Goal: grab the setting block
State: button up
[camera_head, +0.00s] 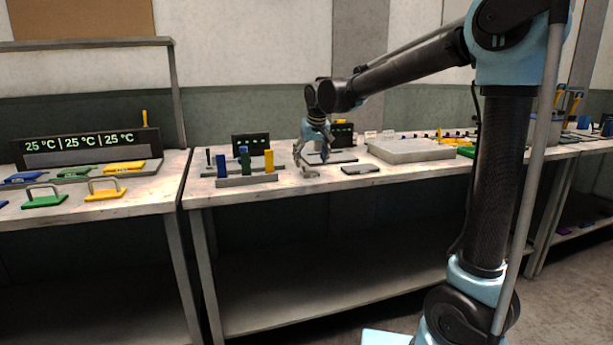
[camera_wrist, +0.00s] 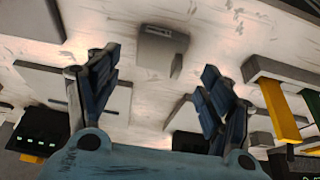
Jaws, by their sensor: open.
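A small grey block with a dark slot in its face, which looks like the setting block (camera_wrist: 162,50), rests on the pale worktop in the wrist view. It lies beyond and between my spread fingertips, with nothing visible touching it. My gripper (camera_wrist: 158,70) is open and empty, its two blue-grey fingers wide apart. In the head view my gripper (camera_head: 311,160) hangs low over the middle bench, pointing down. The block is small and partly hidden by the fingers there.
A rack (camera_head: 247,180) with blue, green and yellow upright pieces stands left of my gripper. A dark flat plate (camera_head: 360,170) lies to its right, with a large grey slab (camera_head: 410,150) beyond. Small dark displays (camera_head: 251,144) stand at the back.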

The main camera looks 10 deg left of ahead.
aim_at(309, 170)
jog(key=shift+x, duration=2.15)
jog(key=shift+w+d, duration=0.1)
jog(key=c, duration=1.4)
